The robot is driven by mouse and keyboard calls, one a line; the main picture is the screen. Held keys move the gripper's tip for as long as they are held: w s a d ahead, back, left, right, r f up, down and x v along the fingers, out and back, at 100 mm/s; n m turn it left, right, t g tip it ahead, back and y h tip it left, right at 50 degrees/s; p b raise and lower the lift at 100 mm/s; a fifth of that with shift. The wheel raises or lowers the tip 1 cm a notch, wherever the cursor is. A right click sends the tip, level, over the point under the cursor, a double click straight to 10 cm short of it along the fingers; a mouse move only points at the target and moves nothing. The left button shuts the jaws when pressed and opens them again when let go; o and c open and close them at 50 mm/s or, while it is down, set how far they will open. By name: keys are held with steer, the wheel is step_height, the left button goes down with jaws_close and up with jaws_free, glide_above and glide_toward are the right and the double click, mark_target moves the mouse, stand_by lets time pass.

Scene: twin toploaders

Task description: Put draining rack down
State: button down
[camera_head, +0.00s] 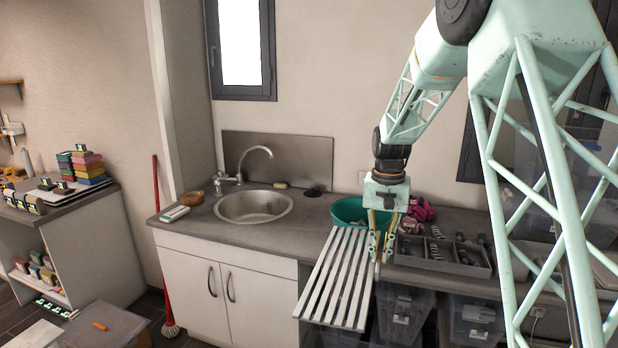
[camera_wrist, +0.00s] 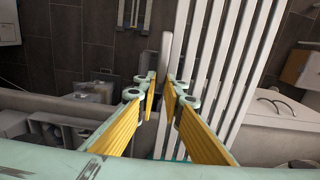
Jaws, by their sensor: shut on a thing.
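The draining rack (camera_head: 338,279) is a set of white parallel slats. In the head view it is held out at the front edge of the counter, tilted, with its lower end over the space before the cabinets. My gripper (camera_head: 378,258) is at its right side, shut on the rack's edge. In the wrist view the rack (camera_wrist: 225,70) fills the upper middle and right. The exact contact is partly hidden by the fingertips.
The grey counter (camera_head: 300,225) holds a round steel sink (camera_head: 254,206), a teal tub (camera_head: 349,211) behind the rack, and a compartment tray (camera_head: 440,256) to the right. Clear bins (camera_head: 402,312) stand below. Bare counter lies between sink and rack.

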steer(key=shift+f, duration=0.1)
steer(key=s+f+n, duration=0.1)
steer(key=s+f, duration=0.4)
steer(key=f, duration=0.6)
steer(key=s+f+n, duration=0.2)
steer(key=s+f, duration=0.3)
steer(key=f, duration=0.6)
steer(key=shift+s+f, duration=0.25)
steer(key=shift+f, duration=0.05)
steer(key=shift+a, duration=0.1)
stand_by(0.6)
